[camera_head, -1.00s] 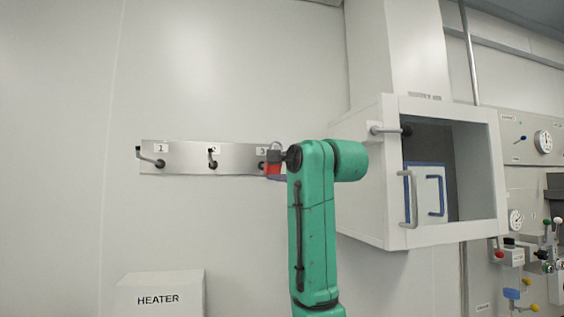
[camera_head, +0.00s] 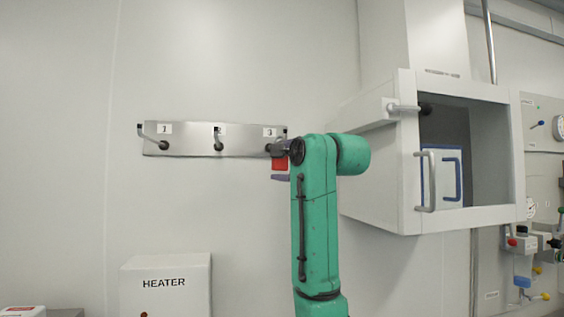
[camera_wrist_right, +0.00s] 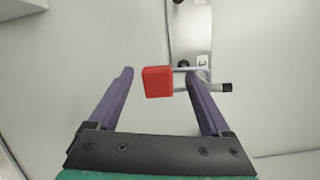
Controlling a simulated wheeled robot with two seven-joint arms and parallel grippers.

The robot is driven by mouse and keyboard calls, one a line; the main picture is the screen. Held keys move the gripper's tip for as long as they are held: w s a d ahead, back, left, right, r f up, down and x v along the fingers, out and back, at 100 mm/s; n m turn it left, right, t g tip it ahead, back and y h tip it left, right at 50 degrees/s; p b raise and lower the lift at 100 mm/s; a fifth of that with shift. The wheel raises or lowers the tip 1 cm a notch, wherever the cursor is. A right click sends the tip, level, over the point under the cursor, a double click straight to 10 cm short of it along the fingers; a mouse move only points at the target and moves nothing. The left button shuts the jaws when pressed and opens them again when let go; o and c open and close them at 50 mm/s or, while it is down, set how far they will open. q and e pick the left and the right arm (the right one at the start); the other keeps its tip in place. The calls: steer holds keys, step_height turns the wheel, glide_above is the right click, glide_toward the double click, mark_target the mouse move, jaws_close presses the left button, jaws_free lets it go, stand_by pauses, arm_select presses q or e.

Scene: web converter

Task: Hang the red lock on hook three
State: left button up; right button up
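The red lock (camera_head: 280,163) shows just below hook three (camera_head: 269,148), beside my right wrist. In the right wrist view, the red lock (camera_wrist_right: 157,81) lies between the fingertips of my right gripper (camera_wrist_right: 160,73), whose purple fingers are spread wide. A gap shows between the lock and the left-hand finger. The shackle reaches right toward hook three (camera_wrist_right: 225,87) and passes behind the right-hand finger. That finger hides part of the hook, so I cannot tell for certain whether the shackle is around it. My left gripper is out of view.
The metal hook plate (camera_head: 190,139) on the wall also carries hooks one and two, both empty. A white open cabinet (camera_head: 408,150) with a handle stands close right of my arm. A white heater box (camera_head: 165,287) is below. The wall left of the plate is clear.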

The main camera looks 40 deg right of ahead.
steer(key=shift+w+d+f, duration=0.1)
steer(key=shift+w+d, duration=0.15)
steer(key=shift+w, duration=0.05)
steer(key=shift+s, duration=0.1)
arm_select(q)
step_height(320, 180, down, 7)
steer(key=b, duration=0.6)
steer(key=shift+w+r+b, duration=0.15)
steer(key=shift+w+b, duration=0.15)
steer(key=shift+b, duration=0.1)
arm_select(e)
steer(key=v, duration=1.4)
steer(key=shift+s, duration=0.25)
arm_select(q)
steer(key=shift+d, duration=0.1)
arm_select(e)
steer(key=shift+w, duration=0.15)
steer(key=shift+f, duration=0.1)
